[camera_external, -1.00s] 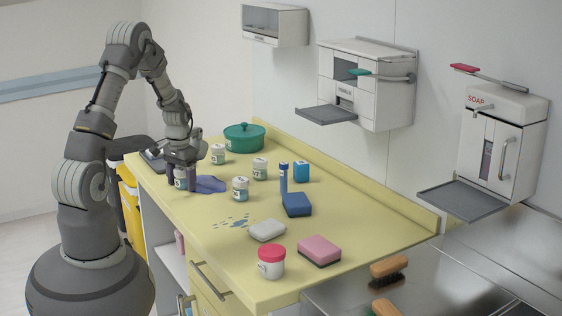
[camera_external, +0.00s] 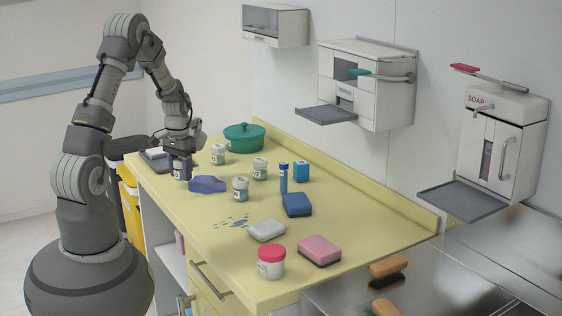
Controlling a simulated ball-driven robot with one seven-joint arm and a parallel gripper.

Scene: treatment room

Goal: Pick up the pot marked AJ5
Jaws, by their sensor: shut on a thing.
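My gripper (camera_external: 181,167) is shut on a small pale pot with a label (camera_external: 180,174) near the far left end of the yellow counter. The dark fingers cover both sides of the pot. The label's writing is too small to read, so I cannot tell whether it says AJ5. The pot seems slightly above the counter. Similar labelled pots stand upright at the back left (camera_external: 218,154), toward the middle (camera_external: 260,168) and nearer the front (camera_external: 240,189); their labels are also unclear.
A blue-purple flat item (camera_external: 208,184) lies just right of the held pot. A green lidded pot (camera_external: 244,138) stands behind. Blue sponge (camera_external: 296,204), white soap-like block (camera_external: 267,230), pink sponge (camera_external: 319,250) and red-lidded jar (camera_external: 271,262) occupy the front. Blue droplets (camera_external: 232,222) mark the counter.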

